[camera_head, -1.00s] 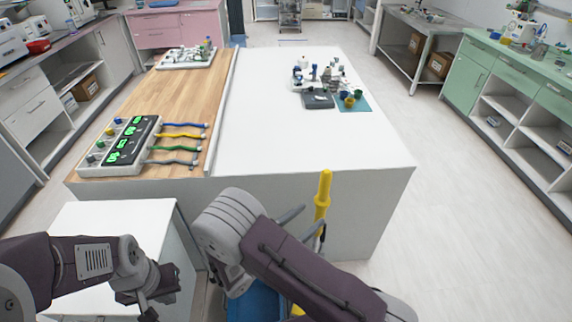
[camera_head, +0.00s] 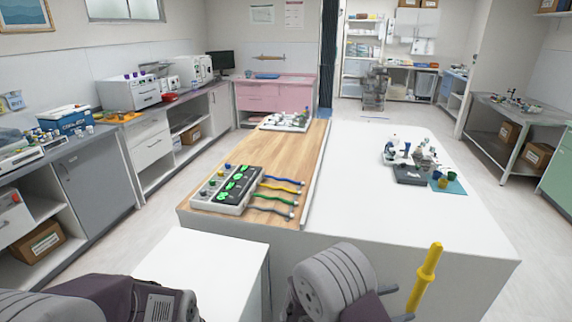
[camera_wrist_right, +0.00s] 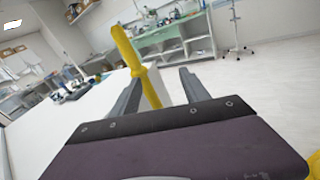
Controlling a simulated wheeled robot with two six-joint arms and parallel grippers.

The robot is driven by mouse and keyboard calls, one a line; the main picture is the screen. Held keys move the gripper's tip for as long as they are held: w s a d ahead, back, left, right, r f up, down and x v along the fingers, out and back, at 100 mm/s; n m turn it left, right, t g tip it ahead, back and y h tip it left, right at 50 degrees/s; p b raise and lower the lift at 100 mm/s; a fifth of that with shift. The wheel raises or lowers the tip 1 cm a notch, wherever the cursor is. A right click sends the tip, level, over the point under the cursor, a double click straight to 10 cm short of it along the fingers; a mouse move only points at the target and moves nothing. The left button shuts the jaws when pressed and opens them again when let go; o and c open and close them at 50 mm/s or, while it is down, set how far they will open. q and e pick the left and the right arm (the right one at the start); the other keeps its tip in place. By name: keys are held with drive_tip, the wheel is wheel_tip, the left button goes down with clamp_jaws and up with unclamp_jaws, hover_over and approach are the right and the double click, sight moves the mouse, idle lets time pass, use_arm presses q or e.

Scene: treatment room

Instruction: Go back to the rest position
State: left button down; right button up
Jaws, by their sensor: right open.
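My right gripper (camera_head: 402,303) is partly in view at the bottom of the head view, near the front of the white-topped counter (camera_head: 400,215). In the right wrist view my right gripper (camera_wrist_right: 160,84) has its two grey fingers wide apart, with nothing held between them. A yellow post (camera_head: 425,275) stands close to the fingers; it also shows in the right wrist view (camera_wrist_right: 126,48), seen between and beyond them. I cannot tell how much room lies between post and fingers. A link of my left arm shows at the lower left, but my left gripper is out of the picture.
A control box (camera_head: 225,207) with colored cables lies on the wooden counter part (camera_head: 292,160). A white tray (camera_head: 270,124) is farther back. A dark block (camera_head: 412,176) and cups on a teal mat (camera_head: 455,188) are at the right. A low white cabinet (camera_head: 200,262) stands in front.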

drive_tip(key=s+d+r+m+g+y, duration=0.2)
drive_tip(key=s+d+m+g+y, duration=0.1)
drive_tip(key=s+d+m+g, duration=0.4)
drive_tip(key=s+a+f+m+g+y, duration=0.1)
drive_tip(key=s+a+f+m+y, duration=0.25)
drive_tip(key=s+y, duration=0.35)
drive_tip(key=w+a+f+m+t+y, duration=0.2)
drive_tip(key=a+m+y, duration=0.1)
drive_tip(key=a+m, duration=0.1)
drive_tip(key=w+a+f+m+t+y, duration=0.2)
drive_tip(key=a+m+t+y, duration=0.1)
drive_tip(key=a, duration=0.4)
drive_tip(key=shift+a+f+m+y, duration=0.35)
drive_tip(key=shift+m+y, duration=0.15)
drive_tip(key=shift+m, duration=0.35)
drive_tip(key=shift+w, duration=0.1)
